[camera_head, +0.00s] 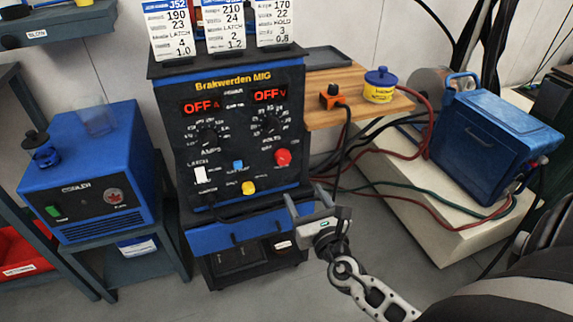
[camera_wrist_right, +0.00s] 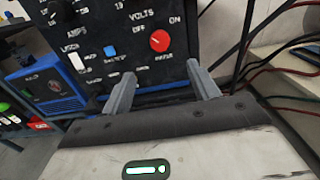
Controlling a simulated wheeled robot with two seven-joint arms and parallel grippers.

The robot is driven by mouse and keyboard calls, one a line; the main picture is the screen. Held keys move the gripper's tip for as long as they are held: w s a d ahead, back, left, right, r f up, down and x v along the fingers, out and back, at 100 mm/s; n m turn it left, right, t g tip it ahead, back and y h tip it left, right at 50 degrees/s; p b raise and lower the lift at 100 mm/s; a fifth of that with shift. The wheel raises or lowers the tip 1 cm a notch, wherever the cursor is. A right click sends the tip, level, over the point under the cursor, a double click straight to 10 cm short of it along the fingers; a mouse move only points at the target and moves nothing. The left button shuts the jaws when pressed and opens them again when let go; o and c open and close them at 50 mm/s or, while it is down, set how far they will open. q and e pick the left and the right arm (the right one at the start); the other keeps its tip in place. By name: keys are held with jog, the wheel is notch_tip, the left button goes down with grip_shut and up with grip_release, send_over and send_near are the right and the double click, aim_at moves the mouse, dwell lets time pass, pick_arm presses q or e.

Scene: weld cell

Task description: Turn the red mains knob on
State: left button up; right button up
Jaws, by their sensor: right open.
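The red mains knob (camera_head: 283,157) is on the lower right of the welder's black front panel (camera_head: 230,150). Both displays above read OFF. In the right wrist view the red knob (camera_wrist_right: 160,41) has OFF marked to its left and ON to its upper right. My right gripper (camera_head: 310,200) is below and slightly right of the knob, apart from it. In the wrist view its two fingers (camera_wrist_right: 162,85) are spread and empty, with the knob beyond them, above the gap. My left gripper is not in view.
A wooden shelf (camera_head: 345,78) with an orange-topped device (camera_head: 332,97) and a yellow-blue tin (camera_head: 380,86) juts out right of the welder. A blue cooler (camera_head: 90,170) stands left. Cables (camera_head: 410,200) run right to a blue case (camera_head: 490,130). Paper cards stand on the welder.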

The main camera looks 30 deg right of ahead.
send_near(284, 160)
jog(key=a+x, duration=0.1)
jog(key=x, duration=0.4)
jog(key=d+b+x, duration=0.1)
jog(key=x, duration=0.1)
jog(key=shift+w+d+f, duration=0.1)
jog(key=shift+w+d, duration=0.15)
jog(key=shift+w, duration=0.5)
jog(key=c, duration=1)
